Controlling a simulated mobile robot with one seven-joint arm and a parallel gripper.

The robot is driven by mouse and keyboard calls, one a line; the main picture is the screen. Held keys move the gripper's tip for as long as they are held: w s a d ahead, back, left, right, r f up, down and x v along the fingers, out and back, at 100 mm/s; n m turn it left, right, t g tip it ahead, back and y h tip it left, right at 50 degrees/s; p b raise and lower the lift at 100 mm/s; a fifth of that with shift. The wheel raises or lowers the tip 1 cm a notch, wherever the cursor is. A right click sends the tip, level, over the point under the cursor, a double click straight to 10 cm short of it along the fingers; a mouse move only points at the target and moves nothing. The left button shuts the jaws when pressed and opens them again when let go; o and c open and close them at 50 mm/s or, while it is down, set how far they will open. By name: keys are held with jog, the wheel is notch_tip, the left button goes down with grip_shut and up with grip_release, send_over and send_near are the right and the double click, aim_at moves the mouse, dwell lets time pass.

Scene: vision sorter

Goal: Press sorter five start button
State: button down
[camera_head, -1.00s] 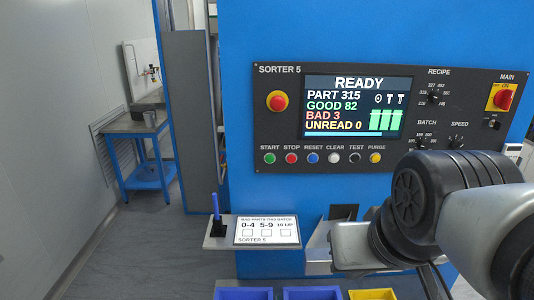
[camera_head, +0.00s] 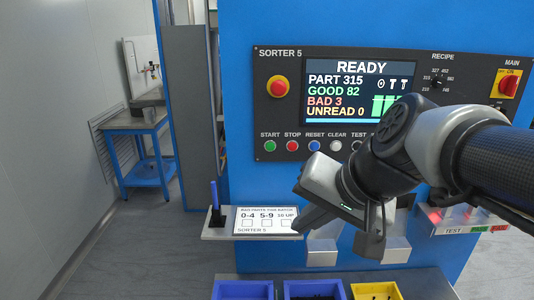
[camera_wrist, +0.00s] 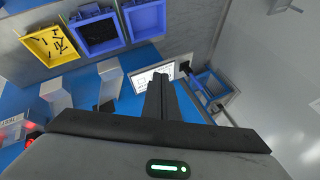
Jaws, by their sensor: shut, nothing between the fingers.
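The green START button (camera_head: 270,146) is at the left end of the button row on the black SORTER 5 panel (camera_head: 290,60). The screen (camera_head: 345,92) above the row reads READY, PART 315, GOOD 82, BAD 3, UNREAD 0. My gripper (camera_head: 298,226) is shut and empty, below and to the right of the START button, pointing down and left near the shelf card, apart from the button. In the wrist view its closed fingers (camera_wrist: 160,88) point toward the card; the START button does not show there.
A shelf with a white card (camera_head: 265,221) and a blue pen (camera_head: 214,193) juts out below the panel. A red emergency stop (camera_head: 278,87) sits above the START button. Blue bins (camera_head: 243,290) and a yellow bin (camera_head: 376,291) stand below. The space before START is clear.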

jog(key=w+a+m+t+y+b, duration=0.2)
jog(key=w+m, duration=0.3)
jog(key=w, duration=0.5)
jog(key=w+a+f+m+t+y+b, duration=0.1)
jog(key=w+m+b, duration=0.4)
jog(key=w, duration=0.5)
jog(key=shift+w+a+f+t+y, duration=0.3)
jog(key=shift+a+t+y, duration=0.2)
jog(key=shift+a+y, duration=0.2)
jog(key=p, duration=0.2)
send_near(270, 147)
jog(key=w+a+f, duration=0.2)
jog(key=a+f, duration=0.1)
jog(key=a, duration=0.1)
jog(key=shift+w+a+f, duration=0.2)
jog(key=shift+a+f, duration=0.1)
jog(key=shift+w, duration=0.1)
jog(key=shift+w, duration=0.3)
